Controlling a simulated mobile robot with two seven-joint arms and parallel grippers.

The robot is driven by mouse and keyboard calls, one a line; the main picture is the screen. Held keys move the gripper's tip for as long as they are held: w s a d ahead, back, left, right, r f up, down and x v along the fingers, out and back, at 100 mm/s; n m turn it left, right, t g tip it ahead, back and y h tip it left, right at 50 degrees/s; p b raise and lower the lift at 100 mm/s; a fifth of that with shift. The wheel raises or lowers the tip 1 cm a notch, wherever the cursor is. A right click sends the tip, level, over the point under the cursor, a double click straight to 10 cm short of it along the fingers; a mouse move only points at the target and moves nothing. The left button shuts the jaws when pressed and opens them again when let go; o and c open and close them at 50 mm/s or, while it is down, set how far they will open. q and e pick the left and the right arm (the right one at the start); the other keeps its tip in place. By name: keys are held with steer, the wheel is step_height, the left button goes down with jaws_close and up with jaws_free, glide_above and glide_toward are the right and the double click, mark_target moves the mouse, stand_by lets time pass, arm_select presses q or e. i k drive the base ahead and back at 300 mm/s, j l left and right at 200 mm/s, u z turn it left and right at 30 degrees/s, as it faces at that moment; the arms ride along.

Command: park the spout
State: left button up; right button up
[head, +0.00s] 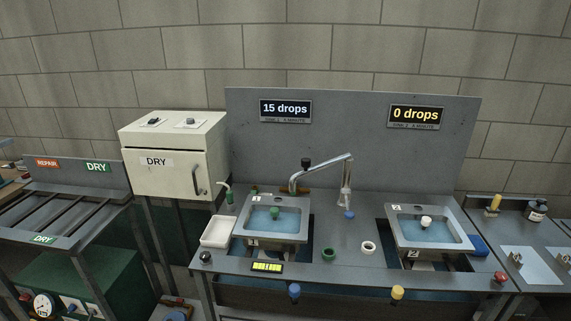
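The metal spout (322,170) rises from a brownish base at the back of the counter, behind the right part of sink 1 (245,232). It has a dark knob (306,162) near its bend. Its arm reaches right, and its nozzle (346,198) hangs over the deck between the two sinks, above a small blue piece (349,215). Whether the nozzle touches that piece I cannot tell. Sink 1 holds water and a green ball-like piece (274,213). Sink 2 (465,242) holds water and a white one (426,222). Neither of my grippers is in view.
Displays read "15 drops" (285,111) and "0 drops" (415,117). A green ring (328,255) and white ring (368,248) lie on the deck. A white tray (217,231) is left of sink 1. A DRY cabinet (175,155) and slatted rack (70,205) stand left.

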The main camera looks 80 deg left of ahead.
mark_target(306, 162)
steer(key=u, duration=2.65)
